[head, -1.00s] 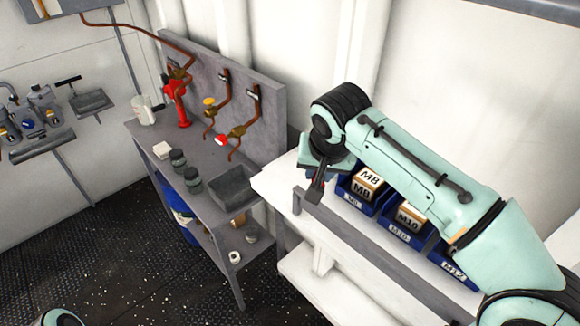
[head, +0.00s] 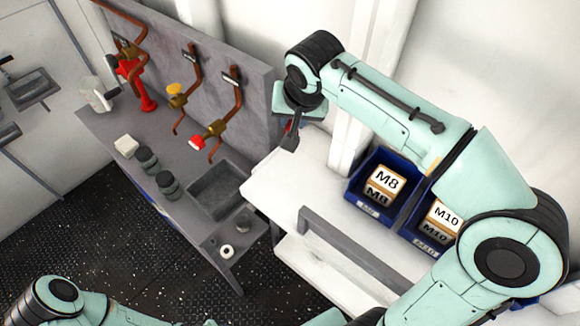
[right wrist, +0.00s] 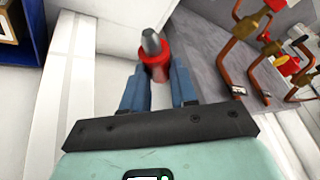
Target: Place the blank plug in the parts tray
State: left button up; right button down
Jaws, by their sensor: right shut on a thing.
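The blank plug (right wrist: 155,58), with a red collar and a grey rounded tip, is in my right gripper (right wrist: 157,82) in the right wrist view. The blue fingers are shut on it, and its tip points away from the palm. In the head view my right gripper (head: 291,132) is partly hidden by its own wrist, with only a sliver of red showing. It is above the back of the white counter, right of the grey bench. The parts tray is probably the dark grey open tray (head: 217,187) on the bench's near right end; it looks empty. My left gripper is not in view.
Blue bins marked M8 (head: 368,207) and M10 (head: 414,235) stand on the white counter (head: 290,190). Copper pipes with valves (head: 215,130) rise behind the tray. Dark jars (head: 166,185), a white block (head: 126,146) and a pitcher (head: 97,95) stand left on the bench.

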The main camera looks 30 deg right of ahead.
jog(key=f+b, duration=0.1)
jog(key=f, duration=1.1)
jog(key=shift+s, duration=0.2)
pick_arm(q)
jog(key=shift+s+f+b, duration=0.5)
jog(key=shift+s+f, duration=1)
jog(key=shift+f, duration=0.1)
pick_arm(e)
jog(key=shift+f, duration=2.35)
